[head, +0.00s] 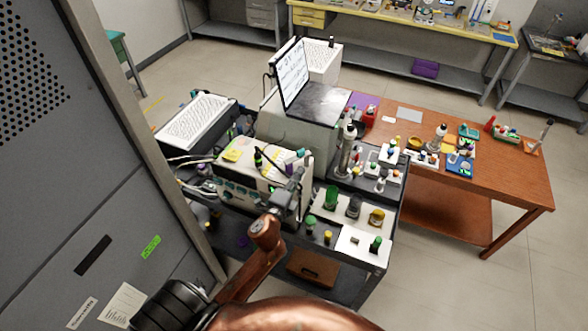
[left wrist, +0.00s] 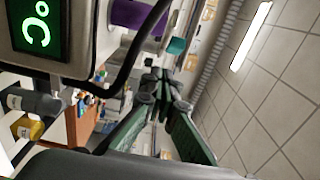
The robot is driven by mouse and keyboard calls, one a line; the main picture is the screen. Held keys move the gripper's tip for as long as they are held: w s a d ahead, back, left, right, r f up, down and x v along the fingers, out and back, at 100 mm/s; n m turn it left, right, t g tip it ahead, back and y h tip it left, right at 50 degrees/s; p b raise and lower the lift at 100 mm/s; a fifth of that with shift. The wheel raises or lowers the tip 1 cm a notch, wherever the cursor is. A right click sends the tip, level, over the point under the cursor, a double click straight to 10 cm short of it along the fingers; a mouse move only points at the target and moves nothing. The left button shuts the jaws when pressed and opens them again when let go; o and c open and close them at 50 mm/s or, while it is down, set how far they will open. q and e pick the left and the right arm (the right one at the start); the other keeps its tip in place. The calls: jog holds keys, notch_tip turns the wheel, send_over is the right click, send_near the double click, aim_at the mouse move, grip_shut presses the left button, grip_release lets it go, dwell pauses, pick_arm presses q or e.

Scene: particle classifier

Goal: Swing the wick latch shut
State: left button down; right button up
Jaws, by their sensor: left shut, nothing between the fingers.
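My left gripper (head: 296,170) is in front of the beige instrument (head: 238,182) on the dark cart. The wrist view shows its two dark green fingers (left wrist: 160,80) closing together at the tips with nothing held. The beige instrument also fills the upper left of the wrist view, with a lit green °C display (left wrist: 36,32). A dark cable curves between it and the fingers. I cannot single out the wick latch in either view; it is hidden or too small to tell. My right gripper is in neither view.
A laptop (head: 292,74) stands on a grey box behind the instrument. The cart's front tray (head: 362,240) holds several vials and bottles. A wooden table (head: 520,185) with small items is at the right. A tall grey cabinet (head: 60,170) stands close at the left.

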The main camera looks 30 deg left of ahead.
pick_arm(q)
jog(key=s+a+b, duration=0.1)
jog(key=s+b, duration=0.1)
jog(key=s, duration=0.8)
jog(key=shift+s+a, duration=0.15)
jog(key=shift+a, duration=0.05)
